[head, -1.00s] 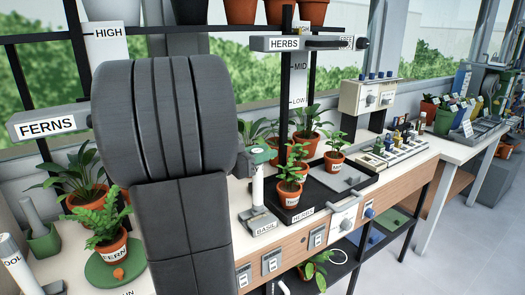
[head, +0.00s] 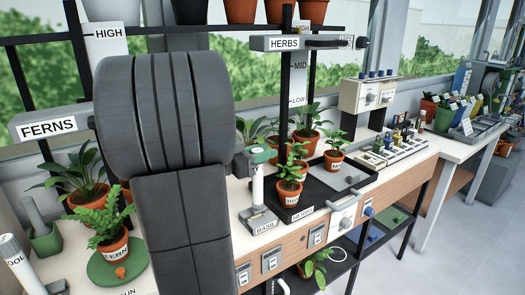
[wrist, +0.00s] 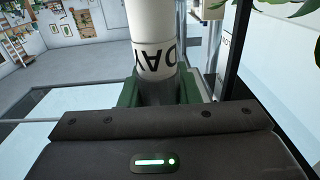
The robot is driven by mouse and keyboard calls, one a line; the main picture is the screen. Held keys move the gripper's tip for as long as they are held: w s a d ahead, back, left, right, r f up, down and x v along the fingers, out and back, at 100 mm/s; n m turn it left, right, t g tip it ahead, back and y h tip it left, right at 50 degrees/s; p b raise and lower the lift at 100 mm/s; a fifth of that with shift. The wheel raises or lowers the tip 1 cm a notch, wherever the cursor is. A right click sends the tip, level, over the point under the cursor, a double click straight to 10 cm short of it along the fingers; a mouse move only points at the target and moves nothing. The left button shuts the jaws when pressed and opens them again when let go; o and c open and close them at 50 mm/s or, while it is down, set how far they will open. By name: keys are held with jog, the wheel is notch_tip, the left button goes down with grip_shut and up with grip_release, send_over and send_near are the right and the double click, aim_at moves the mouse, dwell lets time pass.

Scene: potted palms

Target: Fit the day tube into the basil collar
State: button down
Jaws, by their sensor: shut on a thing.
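The day tube (wrist: 152,30) is white with an upside-down DAY label in the wrist view. Its grey end sits between the green jaws of my gripper (wrist: 160,92), which is shut on it. In the head view, a white upright tube (head: 258,187) stands below a green part of my gripper (head: 261,154), with its lower end at the grey basil collar (head: 258,217), marked BASIL. I cannot tell whether the tube is inside the collar or just above it. My arm hides the area to the left.
A herb pot (head: 289,192) stands on a black tray (head: 325,190) just right of the collar. A fern pot (head: 115,246) on a green disc (head: 100,268) stands left of my arm. A HERBS sign (head: 285,44) on a black post rises behind the collar.

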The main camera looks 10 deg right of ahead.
aim_at(258, 183)
jog(key=shift+f+b, duration=0.35)
jog(key=shift+f, duration=1.2)
jog(key=c, duration=1)
grip_release()
jog(key=p+v, duration=0.1)
jog(key=v, duration=1.3)
jog(key=shift+d, duration=0.1)
jog(key=b+x, duration=0.1)
jog(key=x, duration=1.2)
jog(key=shift+w+d, duration=0.1)
jog(key=shift+d, duration=0.2)
jog(key=shift+r, duration=0.2)
jog(key=shift+f, duration=0.1)
